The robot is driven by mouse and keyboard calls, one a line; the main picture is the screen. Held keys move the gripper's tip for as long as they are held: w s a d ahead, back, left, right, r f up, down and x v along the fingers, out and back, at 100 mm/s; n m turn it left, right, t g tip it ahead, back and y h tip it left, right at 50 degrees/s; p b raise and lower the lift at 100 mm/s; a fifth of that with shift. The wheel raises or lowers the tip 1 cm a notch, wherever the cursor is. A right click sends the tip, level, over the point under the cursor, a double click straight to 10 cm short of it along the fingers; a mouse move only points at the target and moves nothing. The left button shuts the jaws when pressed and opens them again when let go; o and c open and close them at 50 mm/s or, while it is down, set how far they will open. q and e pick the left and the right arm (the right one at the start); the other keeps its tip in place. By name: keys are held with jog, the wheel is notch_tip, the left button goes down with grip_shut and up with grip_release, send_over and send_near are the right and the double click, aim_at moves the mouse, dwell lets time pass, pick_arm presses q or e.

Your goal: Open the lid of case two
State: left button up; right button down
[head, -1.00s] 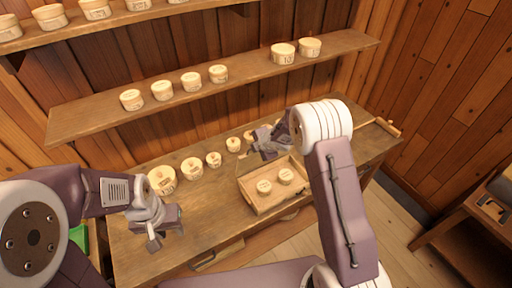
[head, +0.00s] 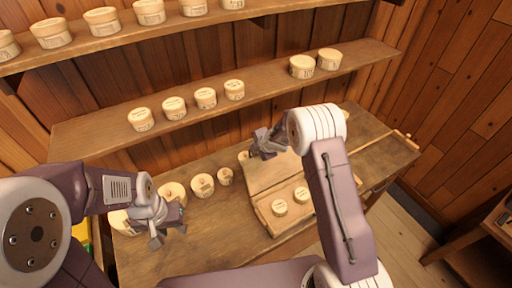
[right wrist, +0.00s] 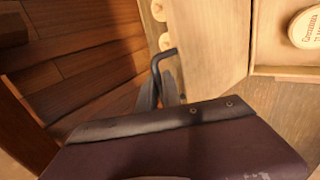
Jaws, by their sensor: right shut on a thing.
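A wooden case (head: 262,208) stands on the bench with two pale round spools (head: 279,208) (head: 301,194) in it. Its lid (head: 268,174) is swung open at the back and shows as a flat panel; it fills the top middle of the right wrist view (right wrist: 208,45). I cannot read a number on the case. My right gripper (head: 258,152) is at the lid's far edge, shut on the lid; its fingers show in the right wrist view (right wrist: 166,88). My left gripper (head: 170,228) is empty above the bench's left part, its fingers apart.
Several spools stand in a row on the bench, such as one (head: 203,186) left of the case. Two wall shelves (head: 200,110) hold more spools. The bench front left of the case is clear.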

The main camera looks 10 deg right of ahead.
jog(key=shift+s+d+r, duration=0.1)
jog(key=shift+s+r, duration=0.05)
jog(key=shift+r, duration=0.05)
jog(key=c, duration=1.5)
grip_release()
jog(key=shift+f, duration=0.1)
jog(key=shift+c, duration=0.2)
jog(key=v, duration=0.9)
